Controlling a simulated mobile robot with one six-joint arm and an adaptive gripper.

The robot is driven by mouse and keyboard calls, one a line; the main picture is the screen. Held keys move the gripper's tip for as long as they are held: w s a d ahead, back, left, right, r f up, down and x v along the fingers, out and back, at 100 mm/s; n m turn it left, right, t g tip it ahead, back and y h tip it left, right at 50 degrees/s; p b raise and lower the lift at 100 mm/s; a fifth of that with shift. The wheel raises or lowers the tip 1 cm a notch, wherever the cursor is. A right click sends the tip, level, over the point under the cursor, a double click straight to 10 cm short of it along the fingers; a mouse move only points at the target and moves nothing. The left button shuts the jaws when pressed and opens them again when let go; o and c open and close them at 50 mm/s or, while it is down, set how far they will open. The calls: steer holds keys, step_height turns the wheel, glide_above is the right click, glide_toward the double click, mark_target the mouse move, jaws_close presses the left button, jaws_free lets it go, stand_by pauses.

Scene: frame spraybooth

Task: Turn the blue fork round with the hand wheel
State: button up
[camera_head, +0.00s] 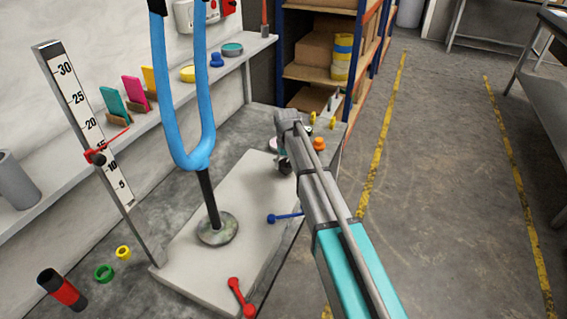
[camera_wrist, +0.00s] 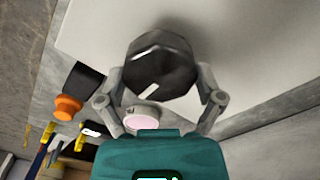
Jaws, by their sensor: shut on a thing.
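The blue fork (camera_head: 185,110) stands prongs up on a black stem above a round mottled disc (camera_head: 218,229) on the pale base plate (camera_head: 190,280). Its prong tops are at or beyond the top edge of the head view. The hand wheel is a dark faceted knob (camera_wrist: 160,60) with a white mark, at the plate's far right side; in the head view it shows only as a small dark piece (camera_head: 285,168), partly hidden by my arm. My gripper (camera_wrist: 162,78) is shut on the hand wheel, one finger on each side.
A blue lever (camera_head: 286,217) and a red lever (camera_head: 240,296) lie at the plate's right and front. A tall ruler (camera_head: 85,120) with a red pointer stands left. An orange knob (camera_head: 319,144) is beyond my gripper. The floor (camera_head: 430,200) at right is clear.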

steer(key=shift+w+d, duration=0.15)
steer(key=shift+d, duration=0.05)
steer(key=o, duration=0.9)
steer(key=shift+f, duration=0.1)
steer(key=shift+c, duration=0.2)
steer(key=shift+a, duration=0.15)
